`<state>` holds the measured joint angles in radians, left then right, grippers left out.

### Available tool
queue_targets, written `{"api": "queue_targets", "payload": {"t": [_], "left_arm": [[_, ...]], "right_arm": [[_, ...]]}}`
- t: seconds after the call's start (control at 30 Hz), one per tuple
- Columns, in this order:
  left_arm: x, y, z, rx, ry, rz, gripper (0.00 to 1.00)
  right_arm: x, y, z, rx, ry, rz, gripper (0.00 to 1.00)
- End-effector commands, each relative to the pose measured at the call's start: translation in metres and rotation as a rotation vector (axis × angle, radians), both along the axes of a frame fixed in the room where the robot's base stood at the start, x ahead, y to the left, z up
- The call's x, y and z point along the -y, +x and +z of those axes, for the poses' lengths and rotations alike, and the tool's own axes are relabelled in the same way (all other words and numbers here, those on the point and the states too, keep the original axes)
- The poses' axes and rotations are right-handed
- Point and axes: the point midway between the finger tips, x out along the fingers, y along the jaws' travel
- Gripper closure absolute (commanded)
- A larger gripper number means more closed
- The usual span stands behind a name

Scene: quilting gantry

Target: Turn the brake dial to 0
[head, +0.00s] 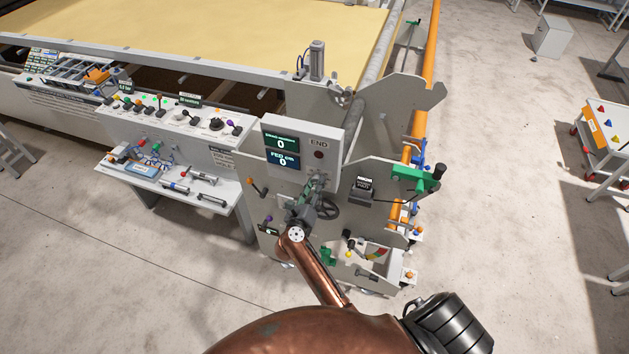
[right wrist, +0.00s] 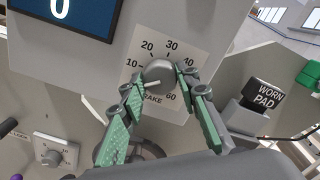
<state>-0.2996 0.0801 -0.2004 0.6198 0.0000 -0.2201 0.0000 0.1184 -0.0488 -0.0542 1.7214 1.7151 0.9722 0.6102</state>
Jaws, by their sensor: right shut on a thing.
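The brake dial (right wrist: 158,73) is a round grey knob with a white pointer bar, on a pale plate marked 10, 20, 30, 40 and 60, with BRAKE below. Its pointer bar lies toward the lower left, below the 10, close to the left finger. Any 0 mark is hidden there. My right gripper (right wrist: 163,82) has green-padded fingers on either side of the knob, shut on it. In the head view my right gripper (head: 316,188) is at the panel under the display box and hides the dial. My left gripper is in neither view.
The display box (head: 300,150) with an END button is just above my gripper. A black handwheel (head: 328,208) and a WORN PAD block (right wrist: 265,96) are close on the right. Another knob (right wrist: 52,155) is at lower left. Open floor lies right of the machine.

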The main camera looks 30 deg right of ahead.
Motion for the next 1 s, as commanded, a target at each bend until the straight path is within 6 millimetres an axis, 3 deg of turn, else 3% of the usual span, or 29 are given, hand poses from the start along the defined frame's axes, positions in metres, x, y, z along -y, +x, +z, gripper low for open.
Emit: {"api": "queue_targets", "payload": {"t": [0.3, 0.87, 0.9, 1.0], "left_arm": [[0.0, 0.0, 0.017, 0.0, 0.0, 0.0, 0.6], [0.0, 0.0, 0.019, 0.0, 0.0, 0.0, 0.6], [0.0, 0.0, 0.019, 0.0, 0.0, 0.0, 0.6], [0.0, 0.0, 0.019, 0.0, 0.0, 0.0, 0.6]], "right_arm": [[0.0, -0.001, -0.001, -0.104, -0.085, -0.001, 0.95], [0.0, -0.001, -0.002, -0.127, -0.105, -0.001, 0.95], [0.0, -0.001, -0.002, -0.127, -0.105, -0.001, 0.7], [0.0, 0.0, -0.002, -0.127, -0.105, 0.0, 0.63]]}}
